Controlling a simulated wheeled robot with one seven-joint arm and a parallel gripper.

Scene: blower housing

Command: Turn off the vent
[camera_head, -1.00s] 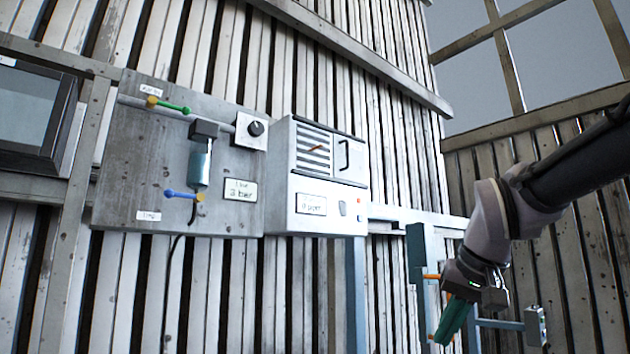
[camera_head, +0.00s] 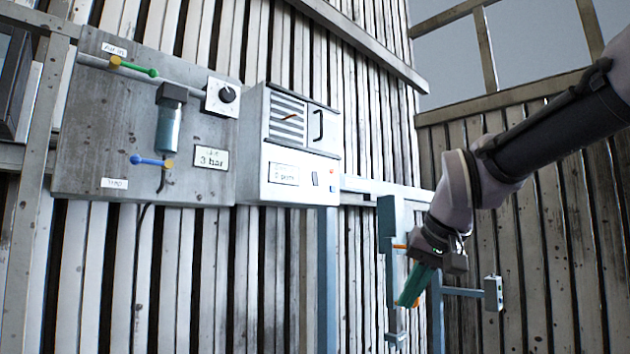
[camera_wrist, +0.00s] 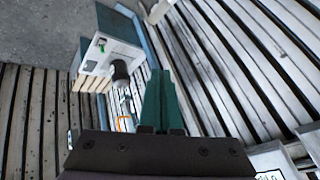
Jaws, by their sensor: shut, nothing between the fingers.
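A white housing (camera_head: 250,165) with a slatted vent (camera_head: 288,118) hangs on the plank wall, left of my gripper. A thin reddish-orange pointer lies across the slats. Beside them is a panel with a black handle (camera_head: 318,125). The fingers also show in the wrist view (camera_wrist: 160,95).
A grey board (camera_head: 90,130) at left carries a green lever (camera_head: 138,70), a blue lever (camera_head: 146,160), a knob (camera_head: 227,94) and a 3 bar sign. A blue-grey post (camera_head: 392,225) stands close beside my gripper. A small box (camera_head: 493,293) is on a bar to its right.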

